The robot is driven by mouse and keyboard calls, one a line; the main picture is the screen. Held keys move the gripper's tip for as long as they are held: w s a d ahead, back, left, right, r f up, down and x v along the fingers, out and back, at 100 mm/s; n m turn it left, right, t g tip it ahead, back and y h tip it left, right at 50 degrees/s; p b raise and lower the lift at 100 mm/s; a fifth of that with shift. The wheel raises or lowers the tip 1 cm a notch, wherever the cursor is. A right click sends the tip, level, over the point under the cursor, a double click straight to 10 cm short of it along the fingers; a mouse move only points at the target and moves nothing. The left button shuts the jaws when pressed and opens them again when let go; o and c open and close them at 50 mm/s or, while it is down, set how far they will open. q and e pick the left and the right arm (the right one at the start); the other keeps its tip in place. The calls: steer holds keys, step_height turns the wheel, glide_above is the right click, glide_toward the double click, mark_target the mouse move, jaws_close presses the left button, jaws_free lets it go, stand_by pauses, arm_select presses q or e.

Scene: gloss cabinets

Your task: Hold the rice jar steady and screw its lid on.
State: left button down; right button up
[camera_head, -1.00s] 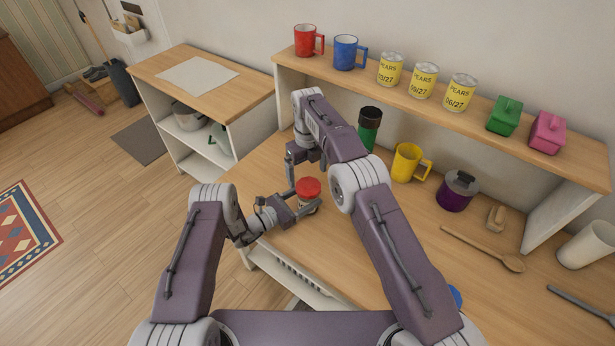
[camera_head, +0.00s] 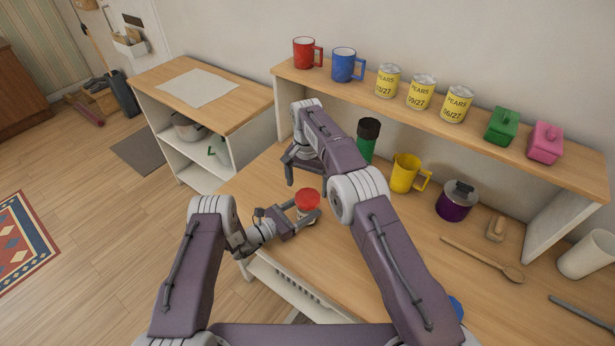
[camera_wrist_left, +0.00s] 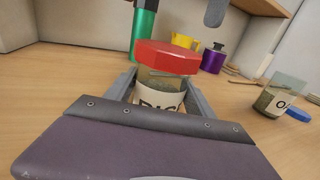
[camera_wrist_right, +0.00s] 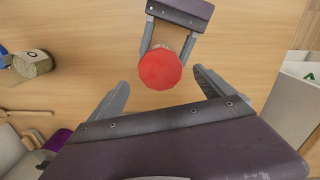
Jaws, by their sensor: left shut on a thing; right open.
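The rice jar (camera_wrist_left: 158,98) is a clear jar with a white label, standing upright on the wooden counter. My left gripper (camera_head: 300,214) is shut around its sides. The red lid (camera_wrist_left: 168,57) sits on top of the jar, looking slightly tilted in the left wrist view; I cannot tell how far it is threaded. It also shows from above in the right wrist view (camera_wrist_right: 160,69). My right gripper (camera_wrist_right: 162,88) is open and empty above the lid, its fingers spread to either side and apart from it. The jar's lower part is hidden by my left gripper.
A jar labelled O (camera_wrist_right: 33,63) stands nearby with a blue lid (camera_wrist_left: 298,114) beside it. A green container with a dark top (camera_head: 367,140), a yellow mug (camera_head: 404,173) and a purple pot (camera_head: 455,203) stand behind. A wooden spoon (camera_head: 485,260) lies to the right.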

mark_target(308, 197)
steer(key=n, duration=0.6)
steer(key=shift+r+n, duration=0.2)
steer(key=shift+n, duration=0.1)
steer(key=n, duration=0.6)
steer(key=shift+s+r, duration=0.1)
steer(key=shift+r, duration=0.1)
steer(key=n, duration=0.6)
steer(key=shift+r+n, duration=0.25)
steer(key=shift+n, duration=0.05)
steer(key=n, duration=0.4)
steer(key=shift+r, duration=0.25)
steer(key=shift+r+n, duration=0.15)
steer(key=shift+n, duration=0.45)
steer(key=shift+r, duration=0.5)
steer(key=shift+f, duration=4.05)
